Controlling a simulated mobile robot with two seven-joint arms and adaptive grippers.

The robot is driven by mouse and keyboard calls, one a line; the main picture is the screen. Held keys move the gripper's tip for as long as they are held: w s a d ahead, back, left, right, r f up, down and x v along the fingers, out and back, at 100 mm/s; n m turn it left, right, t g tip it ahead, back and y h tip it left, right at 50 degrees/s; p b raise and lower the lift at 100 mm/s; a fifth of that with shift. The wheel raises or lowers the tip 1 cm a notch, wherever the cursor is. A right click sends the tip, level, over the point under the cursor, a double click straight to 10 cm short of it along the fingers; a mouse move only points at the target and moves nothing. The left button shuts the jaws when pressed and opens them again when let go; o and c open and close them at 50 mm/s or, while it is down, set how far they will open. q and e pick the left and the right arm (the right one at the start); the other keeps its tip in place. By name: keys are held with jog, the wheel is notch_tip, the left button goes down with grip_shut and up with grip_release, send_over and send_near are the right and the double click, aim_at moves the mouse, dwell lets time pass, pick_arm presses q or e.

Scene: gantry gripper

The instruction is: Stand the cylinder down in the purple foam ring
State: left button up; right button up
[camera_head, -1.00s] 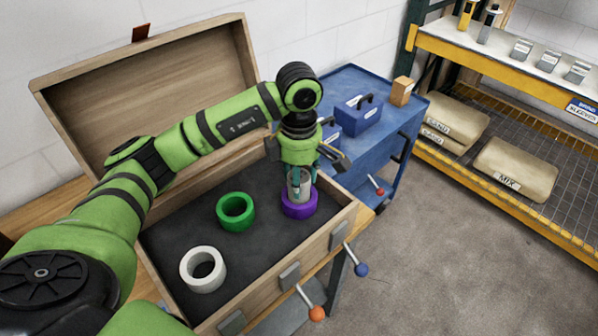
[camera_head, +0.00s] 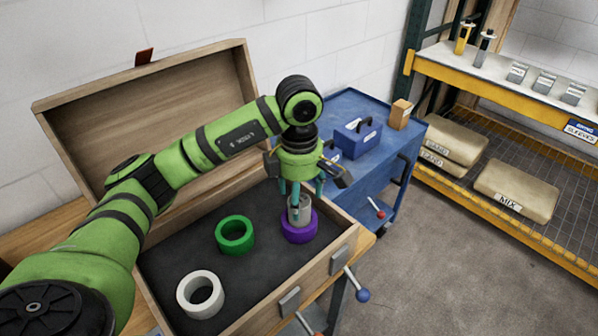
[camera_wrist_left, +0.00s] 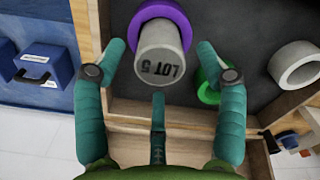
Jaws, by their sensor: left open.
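The grey cylinder (camera_head: 299,210) stands upright in the purple foam ring (camera_head: 299,232), inside the wooden case (camera_head: 330,245). In the left wrist view the cylinder (camera_wrist_left: 158,52) shows the marking "LOT 5", with the purple ring (camera_wrist_left: 180,15) around its far end. My left gripper (camera_head: 301,190) is directly above the cylinder, pointing down. Its teal fingers are open, apart on both sides of the cylinder in the left wrist view (camera_wrist_left: 160,75), with a third finger below. My right gripper is not in view.
A green ring (camera_head: 235,248) and a white ring (camera_head: 185,296) lie on the dark foam, left of the purple one. The case lid (camera_head: 150,110) stands open behind. A blue cart (camera_head: 365,180) with a blue toolbox (camera_head: 357,137) stands to the right, beside a shelf (camera_head: 510,95).

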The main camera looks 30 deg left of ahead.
pick_arm(q)
notch_tip(320, 180, up, 10)
jog(key=shift+b, duration=0.35)
dwell(0.4)
